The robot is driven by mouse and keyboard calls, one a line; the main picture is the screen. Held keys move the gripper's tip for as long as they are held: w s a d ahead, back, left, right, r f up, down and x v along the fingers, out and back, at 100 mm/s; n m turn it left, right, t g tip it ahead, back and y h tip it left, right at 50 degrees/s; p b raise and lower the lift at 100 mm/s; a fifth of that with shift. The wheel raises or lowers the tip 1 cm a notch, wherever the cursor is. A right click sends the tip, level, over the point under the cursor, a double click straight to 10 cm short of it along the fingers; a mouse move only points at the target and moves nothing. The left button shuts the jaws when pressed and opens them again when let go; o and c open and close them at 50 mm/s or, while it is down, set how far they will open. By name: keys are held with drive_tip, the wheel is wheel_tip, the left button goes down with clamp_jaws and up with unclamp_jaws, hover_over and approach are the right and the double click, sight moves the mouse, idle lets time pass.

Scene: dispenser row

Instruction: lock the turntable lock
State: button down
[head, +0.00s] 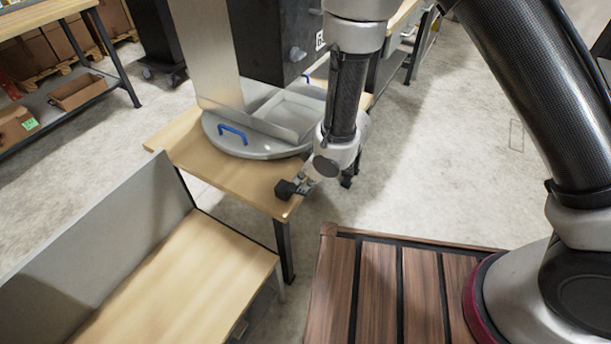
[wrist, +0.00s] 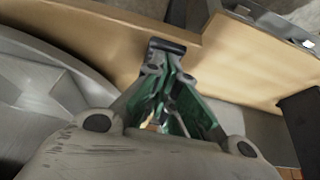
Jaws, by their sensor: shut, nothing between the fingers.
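The grey round turntable (head: 262,150) lies on a wooden table, with a blue handle (head: 232,132) on its near left rim. Part of the turntable (wrist: 45,85) also shows at the left of the wrist view.
A dark box-shaped unit (head: 275,40) and a pale upright panel (head: 207,55) stand above the turntable. The wooden table's (head: 215,178) front left is clear. A lower bench (head: 175,290) with a grey back panel (head: 110,225) stands at the near left. Open floor lies to the right.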

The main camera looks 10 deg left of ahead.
drive_tip(key=shift+s+d+f, duration=0.25)
drive_tip(key=shift+d+f, duration=0.45)
drive_tip(key=shift+f, duration=0.25)
drive_tip(key=shift+a+r, duration=0.1)
drive_tip(key=shift+w+a+r, duration=0.25)
drive_tip(key=shift+a+r, duration=0.1)
drive_tip(key=shift+a, duration=0.25)
